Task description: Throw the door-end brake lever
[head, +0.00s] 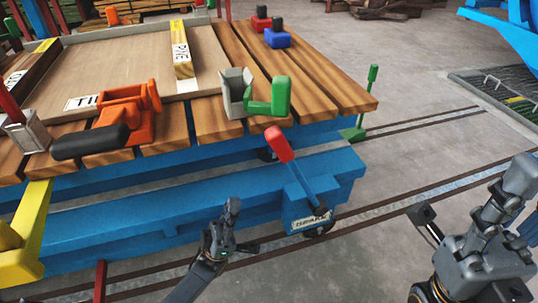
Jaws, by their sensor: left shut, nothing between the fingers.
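The cart's plank deck (345,90) carries a green clamp (268,97), an orange clamp with a black handle (90,142), and a labelled board. A yellow bracket (35,225) is at left. Floor between the cart and my right arm is clear.

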